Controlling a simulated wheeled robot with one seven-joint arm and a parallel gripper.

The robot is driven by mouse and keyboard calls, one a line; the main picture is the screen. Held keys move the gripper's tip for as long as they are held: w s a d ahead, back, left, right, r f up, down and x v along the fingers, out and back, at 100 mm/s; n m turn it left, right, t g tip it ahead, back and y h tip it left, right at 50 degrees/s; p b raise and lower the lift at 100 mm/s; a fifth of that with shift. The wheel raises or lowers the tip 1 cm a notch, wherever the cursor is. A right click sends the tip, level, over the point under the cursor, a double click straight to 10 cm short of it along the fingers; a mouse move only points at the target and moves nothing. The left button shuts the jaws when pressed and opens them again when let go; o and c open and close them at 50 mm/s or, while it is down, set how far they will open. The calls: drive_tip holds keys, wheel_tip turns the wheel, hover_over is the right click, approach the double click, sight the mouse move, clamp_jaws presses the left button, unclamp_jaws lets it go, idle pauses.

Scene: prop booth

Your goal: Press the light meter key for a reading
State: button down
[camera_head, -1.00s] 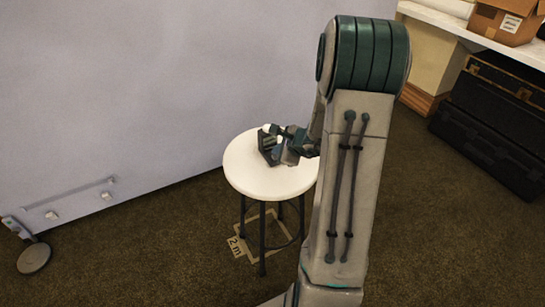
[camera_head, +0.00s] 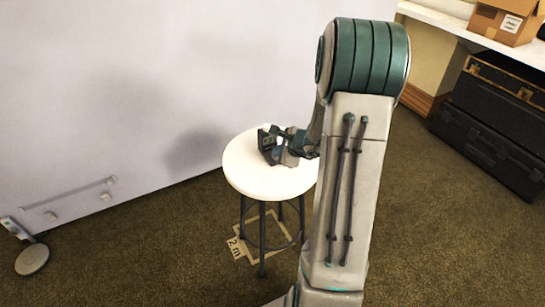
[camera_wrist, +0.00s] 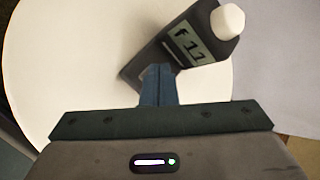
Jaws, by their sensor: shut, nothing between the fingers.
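The light meter (camera_wrist: 180,45) is a dark handheld body with a white dome at one end. It lies on the round white top of a stool (camera_wrist: 75,60).
A pale wall panel (camera_head: 110,90) stands behind the stool, with a caster foot (camera_head: 32,259) at left. Dark cases (camera_head: 490,145) and a cardboard box (camera_head: 503,20) on a white shelf are at right. A floor mark (camera_head: 240,247) lies under the stool. Carpet around is clear.

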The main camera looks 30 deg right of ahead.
drive_tip(key=shift+r+p, duration=0.5)
drive_tip(key=shift+r, duration=0.35)
wheel_tip(320, 180, up, 5)
drive_tip(key=p, duration=0.3)
drive_tip(key=shift+p, duration=0.35)
idle(0.5)
